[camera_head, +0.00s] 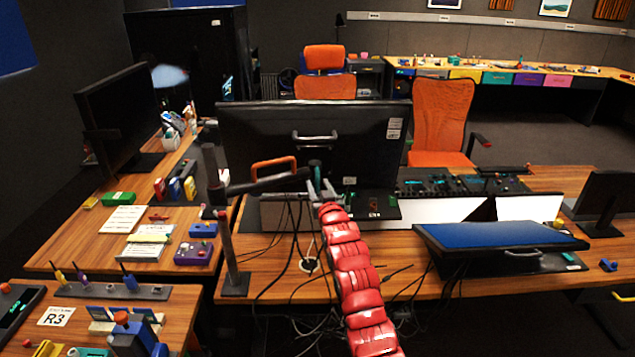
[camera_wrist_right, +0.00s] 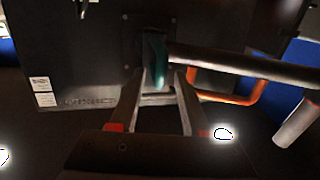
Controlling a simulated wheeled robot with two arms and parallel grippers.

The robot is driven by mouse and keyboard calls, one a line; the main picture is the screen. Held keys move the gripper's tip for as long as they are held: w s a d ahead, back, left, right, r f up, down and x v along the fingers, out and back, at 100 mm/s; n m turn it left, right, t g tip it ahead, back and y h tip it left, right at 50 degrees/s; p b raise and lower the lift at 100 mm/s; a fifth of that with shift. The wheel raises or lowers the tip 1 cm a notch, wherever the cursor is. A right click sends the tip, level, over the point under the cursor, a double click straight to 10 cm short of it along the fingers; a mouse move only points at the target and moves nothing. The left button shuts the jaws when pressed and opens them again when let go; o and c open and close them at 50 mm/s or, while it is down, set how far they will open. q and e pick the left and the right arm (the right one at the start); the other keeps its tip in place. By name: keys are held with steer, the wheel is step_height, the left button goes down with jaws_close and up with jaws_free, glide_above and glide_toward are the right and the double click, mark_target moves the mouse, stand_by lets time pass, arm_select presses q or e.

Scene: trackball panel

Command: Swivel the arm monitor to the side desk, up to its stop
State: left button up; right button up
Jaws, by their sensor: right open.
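The arm monitor (camera_head: 250,130) stands at the middle with its dark back toward me. Its back also fills much of the right wrist view (camera_wrist_right: 70,60). A grey handle (camera_head: 315,137) is on its back, and an orange handle (camera_head: 273,160) sits by its support arm (camera_head: 265,186). The support arm also shows in the right wrist view (camera_wrist_right: 245,66). My right gripper (camera_head: 323,188) is open just below the monitor's mount. In the right wrist view its fingers (camera_wrist_right: 160,90) stand on either side of a teal part (camera_wrist_right: 155,65); contact is unclear. My left gripper is out of view.
A wooden desk (camera_head: 70,262) at the left holds small boxes, papers and another monitor (camera_head: 118,110). A tilted blue-screen monitor (camera_head: 500,236) stands at the right. Loose cables hang below the support arm. Orange chairs (camera_head: 440,115) stand behind.

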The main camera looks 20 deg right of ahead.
steer(key=shift+w, duration=0.7)
jaws_close()
steer(key=shift+r, duration=0.2)
stand_by(0.9)
